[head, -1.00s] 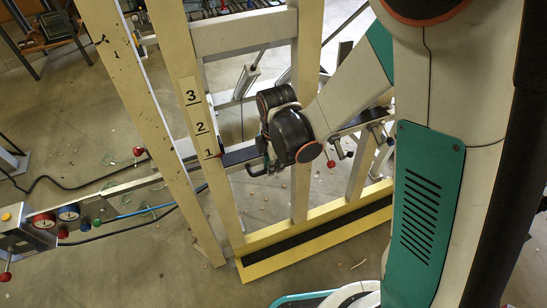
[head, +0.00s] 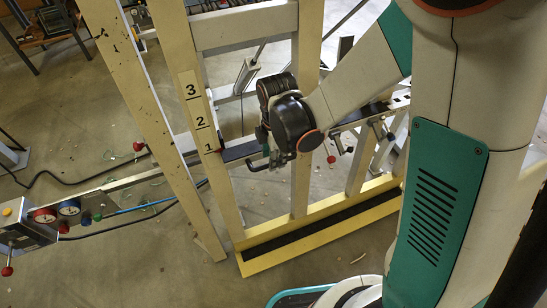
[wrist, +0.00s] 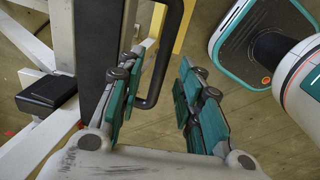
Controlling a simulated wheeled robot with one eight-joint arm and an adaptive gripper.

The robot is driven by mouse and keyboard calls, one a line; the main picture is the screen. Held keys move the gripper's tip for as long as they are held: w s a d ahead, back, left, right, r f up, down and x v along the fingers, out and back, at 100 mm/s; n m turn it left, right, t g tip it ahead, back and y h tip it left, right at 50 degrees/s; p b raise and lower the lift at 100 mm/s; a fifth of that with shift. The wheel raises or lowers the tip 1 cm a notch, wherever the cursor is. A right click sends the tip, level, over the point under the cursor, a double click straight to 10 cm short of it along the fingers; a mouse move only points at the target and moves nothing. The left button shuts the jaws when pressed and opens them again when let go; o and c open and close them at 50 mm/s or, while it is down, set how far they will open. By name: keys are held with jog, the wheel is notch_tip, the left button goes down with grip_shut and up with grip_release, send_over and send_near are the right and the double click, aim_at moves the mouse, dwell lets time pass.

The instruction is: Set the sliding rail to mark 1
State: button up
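The sliding rail (head: 262,147) is a horizontal bar across the frame. Its black end with a small red tip lies beside mark 1 (head: 209,148), the lowest number on the upright's 3-2-1 scale (head: 198,112). A black bent handle (head: 257,166) sticks out near that end; in the wrist view the handle (wrist: 177,45) shows beyond my fingers, nearer the left one. My gripper (head: 274,153) is beside the handle in the head view. In the wrist view my gripper (wrist: 157,97) is open, its teal-padded fingers apart with nothing clamped between them. My wrist hides part of the rail.
A yellow base beam (head: 320,228) with a black strip runs below the frame. A control box with gauges (head: 40,225) stands at the left. Red-knobbed clamps (head: 333,152) sit along the rail to the right. Open floor lies in front.

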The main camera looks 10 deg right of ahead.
jog(key=shift+s+r, duration=0.15)
jog(key=shift+r, duration=1.3)
jog(key=shift+s+r, duration=0.1)
jog(key=shift+r, duration=1.3)
jog(key=shift+d, duration=0.1)
